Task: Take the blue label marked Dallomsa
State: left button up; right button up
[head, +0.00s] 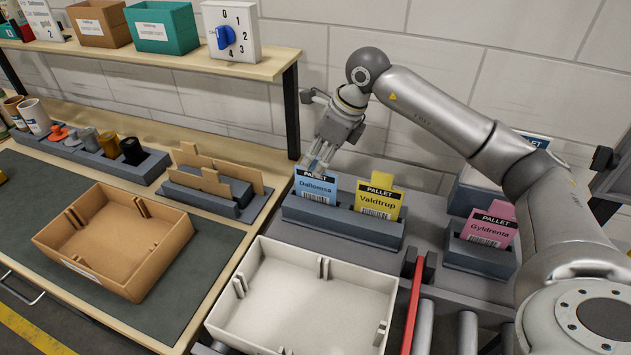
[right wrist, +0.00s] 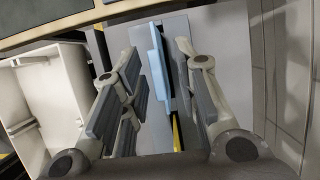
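The blue Dallomsa label (head: 316,189) stands upright in the left slot of a grey holder (head: 340,222), beside the yellow Valdtrup label (head: 378,202). My right gripper (head: 318,162) is just above the blue label and points down at its top edge. In the right wrist view my right gripper (right wrist: 163,88) is open, with its fingers spread to either side of the blue label (right wrist: 158,62). A gap shows between the label and the finger pads. The label's top is partly hidden by the fingers in the head view. My left gripper is not in view.
A pink Gyldrenta label (head: 488,227) stands in another grey holder (head: 480,257) to the right. An empty white tray (head: 300,335) lies in front, near a red bar (head: 412,305) and rollers. A brown tray (head: 115,240) is at left. A shelf (head: 270,66) stands behind.

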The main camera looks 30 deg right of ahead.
aim_at(313, 169)
jog(key=p+x, duration=0.2)
jog(key=x, duration=0.4)
jog(key=shift+s, duration=0.15)
grip_shut()
